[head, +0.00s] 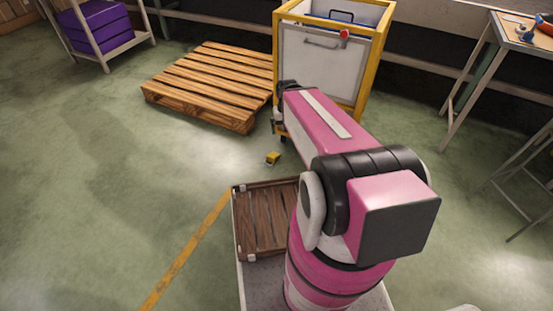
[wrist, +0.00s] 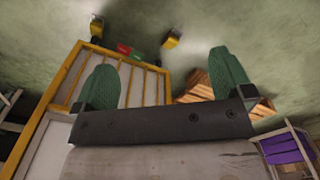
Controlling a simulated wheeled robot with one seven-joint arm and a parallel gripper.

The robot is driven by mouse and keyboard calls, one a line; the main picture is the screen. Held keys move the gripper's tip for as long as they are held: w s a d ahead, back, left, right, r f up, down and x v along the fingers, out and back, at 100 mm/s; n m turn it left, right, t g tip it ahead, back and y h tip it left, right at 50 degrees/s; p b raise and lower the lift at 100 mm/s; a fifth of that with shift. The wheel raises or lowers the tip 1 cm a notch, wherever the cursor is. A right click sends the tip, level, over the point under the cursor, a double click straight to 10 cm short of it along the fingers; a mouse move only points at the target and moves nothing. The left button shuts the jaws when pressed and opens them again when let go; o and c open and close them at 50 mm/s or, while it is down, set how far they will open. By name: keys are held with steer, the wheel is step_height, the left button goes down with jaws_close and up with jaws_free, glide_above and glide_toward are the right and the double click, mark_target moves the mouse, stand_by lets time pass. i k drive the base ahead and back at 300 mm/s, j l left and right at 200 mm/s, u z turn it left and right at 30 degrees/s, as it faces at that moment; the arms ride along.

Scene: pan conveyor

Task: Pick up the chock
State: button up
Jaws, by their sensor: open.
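The chock (head: 273,158) is a small yellow block on the green floor, in the middle of the head view. It lies in front of the yellow-framed cart, beyond the wooden tray on my base. My gripper (wrist: 161,62) shows in the wrist view with its two green fingers wide apart and nothing between them. In the head view my pink arm reaches toward the cart and the fingers cannot be made out. The wrist view shows two small yellow-and-dark shapes by the cart's wheels; I cannot tell whether either is the chock.
The yellow-framed cart (head: 325,55) stands close behind the chock; it also shows in the wrist view (wrist: 60,77). A wooden pallet (head: 215,83) lies to its left. A shelf with a purple crate (head: 98,25) is at upper left, a workbench (head: 520,38) at upper right. Floor left of the chock is clear.

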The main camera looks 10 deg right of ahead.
mark_target(272, 157)
steer(key=l+u, duration=0.25)
steer(key=l, duration=0.4)
steer(key=i+l+u, duration=0.1)
steer(key=l+u, duration=0.15)
steer(key=l, duration=0.45)
steer(key=l+u, duration=0.25)
steer(key=l, duration=0.4)
steer(key=k+l+u, duration=0.25)
steer(key=l, duration=0.4)
steer(key=i, duration=0.05)
